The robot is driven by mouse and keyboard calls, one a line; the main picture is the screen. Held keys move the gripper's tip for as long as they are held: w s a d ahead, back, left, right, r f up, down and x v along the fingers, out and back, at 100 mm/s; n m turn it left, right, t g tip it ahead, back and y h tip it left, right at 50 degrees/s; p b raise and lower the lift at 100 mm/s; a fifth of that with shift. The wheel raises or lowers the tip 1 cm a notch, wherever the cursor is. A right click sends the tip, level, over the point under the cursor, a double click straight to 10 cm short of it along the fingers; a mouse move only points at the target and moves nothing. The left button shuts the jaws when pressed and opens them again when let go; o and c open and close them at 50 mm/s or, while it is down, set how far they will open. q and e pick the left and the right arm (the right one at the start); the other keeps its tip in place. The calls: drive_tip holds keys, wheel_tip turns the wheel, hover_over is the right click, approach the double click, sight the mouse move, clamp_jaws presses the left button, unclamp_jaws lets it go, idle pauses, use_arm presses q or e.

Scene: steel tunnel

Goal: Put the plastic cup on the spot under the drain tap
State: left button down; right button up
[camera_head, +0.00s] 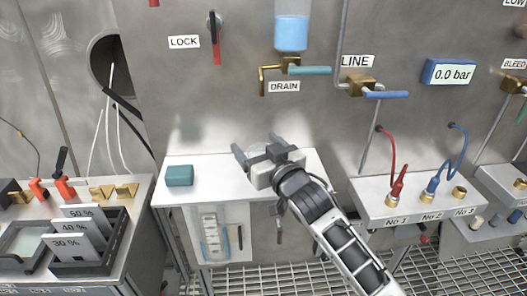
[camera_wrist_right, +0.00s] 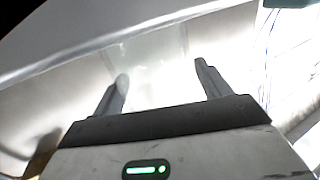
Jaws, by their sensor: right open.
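The brass drain tap (camera_head: 290,66) with a teal handle is on the wall above the small white shelf in the head view. Its spout (camera_head: 262,84) points down. My right gripper (camera_head: 256,147) is open over the shelf, below the tap, with its fingers toward the wall. In the right wrist view, a faint, clear shape that looks like the plastic cup (camera_wrist_right: 152,58) stands beyond and between the open fingers (camera_wrist_right: 161,72). I cannot tell whether they touch it. I cannot make out the cup in the head view. No marked spot can be made out. My left gripper is not in view.
A teal block (camera_head: 179,176) sits on the left of the white shelf (camera_head: 213,189). A container of blue liquid (camera_head: 291,33) is above the tap. A socket box (camera_head: 400,208) with red and blue cables stands right, and a rack of labelled plates (camera_head: 92,245) left.

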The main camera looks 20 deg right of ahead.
drive_tip(key=shift+s, duration=0.35)
use_arm(q)
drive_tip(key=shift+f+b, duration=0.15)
drive_tip(key=shift+b, duration=0.45)
use_arm(e)
drive_tip(key=s+d, duration=0.1)
drive_tip(key=s, duration=1)
drive_tip(key=shift+s+d, duration=0.15)
drive_tip(key=shift+d, duration=0.05)
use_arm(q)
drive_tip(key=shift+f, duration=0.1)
use_arm(e)
drive_tip(key=shift+r, duration=0.1)
